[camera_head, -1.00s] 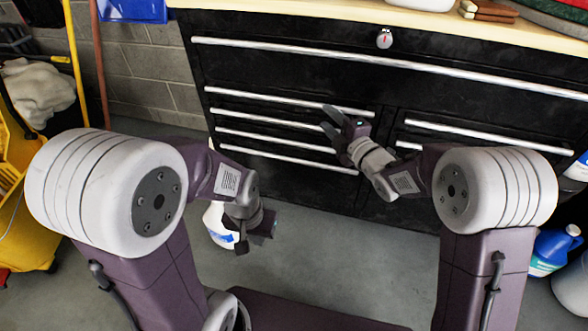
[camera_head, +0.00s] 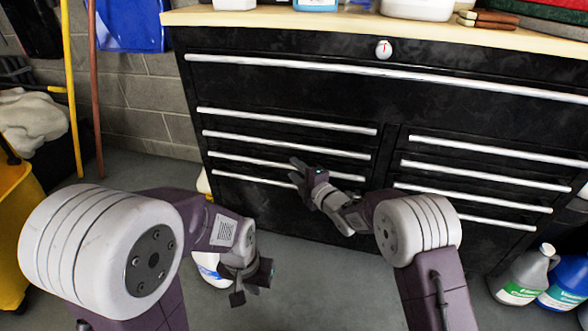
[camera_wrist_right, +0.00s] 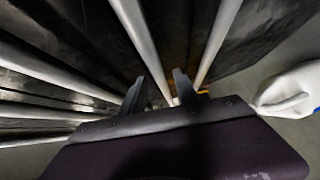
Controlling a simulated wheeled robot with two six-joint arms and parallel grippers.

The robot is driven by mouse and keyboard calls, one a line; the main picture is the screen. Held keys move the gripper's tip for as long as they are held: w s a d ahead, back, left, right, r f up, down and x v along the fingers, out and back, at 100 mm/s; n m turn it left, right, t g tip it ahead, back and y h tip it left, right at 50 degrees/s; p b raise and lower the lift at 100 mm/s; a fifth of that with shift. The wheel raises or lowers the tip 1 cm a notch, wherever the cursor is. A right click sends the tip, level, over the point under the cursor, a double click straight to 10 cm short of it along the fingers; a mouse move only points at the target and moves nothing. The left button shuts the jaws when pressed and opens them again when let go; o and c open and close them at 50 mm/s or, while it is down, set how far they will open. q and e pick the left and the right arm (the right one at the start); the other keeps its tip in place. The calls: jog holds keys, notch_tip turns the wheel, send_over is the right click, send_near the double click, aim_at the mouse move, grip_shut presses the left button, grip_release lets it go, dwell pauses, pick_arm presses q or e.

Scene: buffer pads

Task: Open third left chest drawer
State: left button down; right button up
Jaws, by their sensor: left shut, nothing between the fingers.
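The black tool chest (camera_head: 290,95) has a left column of drawers with long silver handles. The third left drawer's handle (camera_head: 250,161) runs across to my right gripper, which hides part of its right side. All the left drawers look closed. My right gripper (camera_head: 295,171) is open, in front of the third and fourth left handles. In the right wrist view its fingers (camera_wrist_right: 158,88) are spread, with a silver handle bar (camera_wrist_right: 140,40) running toward the gap between them; I cannot tell if they touch it. My left gripper (camera_head: 252,284) is shut and empty, low in front of the chest.
A white bottle (camera_head: 208,268) stands on the floor behind my left gripper. Jugs (camera_head: 522,273) stand at the lower right. A yellow mop bucket (camera_head: 15,235) is at the left. Containers (camera_head: 415,8) stand on the wooden top. Floor between my arms is clear.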

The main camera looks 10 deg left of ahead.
jog(key=shift+w+a+f, duration=0.1)
jog(key=shift+w+a, duration=0.35)
jog(key=shift+w, duration=0.1)
grip_shut()
dwell(1.1)
